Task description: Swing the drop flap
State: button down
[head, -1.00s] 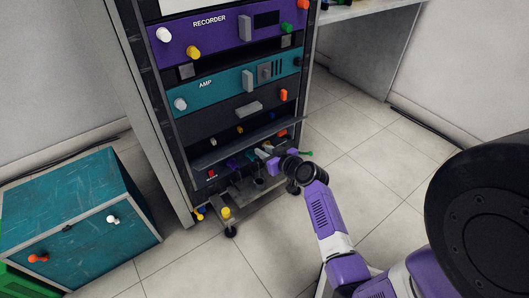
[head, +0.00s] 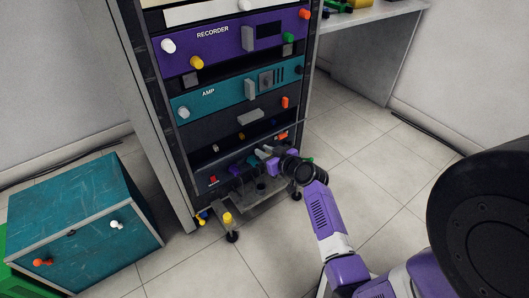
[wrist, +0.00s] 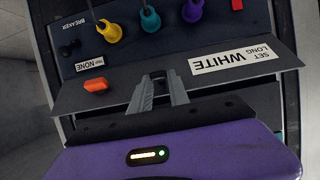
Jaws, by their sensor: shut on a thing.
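In the head view my gripper (head: 263,152) reaches in from the right to the low part of the rack (head: 182,125). The flap's exact angle is hard to tell there.
Yellow (wrist: 107,26), blue (wrist: 150,19) and purple knobs or plugs stand on the panel beyond the flap. A teal cabinet (head: 75,220) stands left of the rack. A bench (head: 365,20) is at the back right. The floor (head: 390,190) on the right is clear.

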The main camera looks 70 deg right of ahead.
jog(key=shift+w+d+r+p, duration=0.15)
jog(key=shift+w+r+p, duration=0.2)
jog(key=shift+r, duration=0.2)
jog(key=shift+w+d+r+p, duration=0.2)
jog(key=shift+r+p, duration=0.1)
jog(key=shift+r, duration=0.25)
jog(key=shift+w+r, duration=0.1)
jog(key=shift+r, duration=0.05)
jog(key=shift+w+d+r, duration=0.1)
jog(key=shift+w+d+r+p, duration=0.45)
jog(key=shift+w+r+p, duration=0.1)
jog(key=shift+w+r, duration=0.2)
jog(key=shift+r, duration=0.1)
